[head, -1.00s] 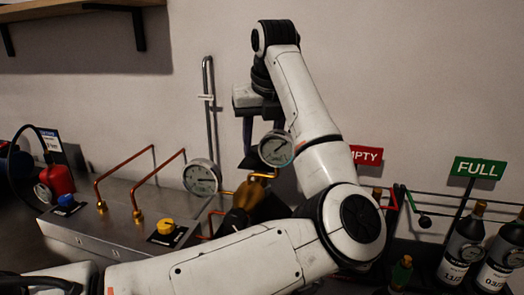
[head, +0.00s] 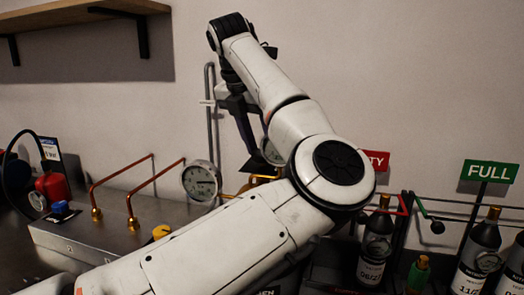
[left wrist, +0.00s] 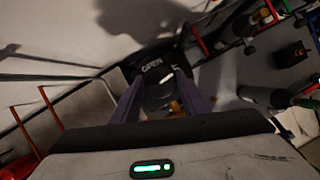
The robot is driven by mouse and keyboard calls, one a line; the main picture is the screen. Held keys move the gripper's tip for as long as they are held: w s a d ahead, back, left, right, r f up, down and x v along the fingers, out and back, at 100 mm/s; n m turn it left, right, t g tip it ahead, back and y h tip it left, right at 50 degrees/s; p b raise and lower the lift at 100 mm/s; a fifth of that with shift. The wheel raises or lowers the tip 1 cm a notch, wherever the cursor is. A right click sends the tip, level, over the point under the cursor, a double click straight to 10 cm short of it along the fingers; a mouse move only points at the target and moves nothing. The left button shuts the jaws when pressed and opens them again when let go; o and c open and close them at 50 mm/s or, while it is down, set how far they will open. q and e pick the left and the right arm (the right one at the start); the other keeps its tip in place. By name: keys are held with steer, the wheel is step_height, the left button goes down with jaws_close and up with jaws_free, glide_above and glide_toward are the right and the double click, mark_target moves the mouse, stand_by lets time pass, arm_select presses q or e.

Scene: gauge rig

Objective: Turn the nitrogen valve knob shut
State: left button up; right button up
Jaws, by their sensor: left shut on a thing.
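My left gripper (head: 249,148) reaches down in front of the wall, beside a round gauge that my forearm partly hides. In the left wrist view its two purple fingers (left wrist: 158,85) close on a dark valve knob (left wrist: 155,88) at a black plate with the word OPEN. A small yellow-orange part shows between the fingers. The knob's exact shape is hard to make out, and in the head view my arm hides it. I cannot read a nitrogen label. My right gripper is not in view.
A steel box (head: 75,235) with copper pipes, a blue knob (head: 60,209) and a yellow knob (head: 161,231) stands at left. A gauge (head: 201,180) is by the wall. Bottles (head: 484,240) and a green FULL sign (head: 490,171) stand at right. A shelf (head: 80,20) hangs upper left.

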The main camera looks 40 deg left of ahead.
arm_select(q)
steer(key=shift+m, duration=0.6)
steer(key=shift+h, duration=0.3)
steer(key=o, duration=1.1)
steer(key=shift+c, duration=0.2)
steer(key=shift+r, duration=0.1)
steer(key=v, duration=1)
steer(key=shift+s, duration=0.1)
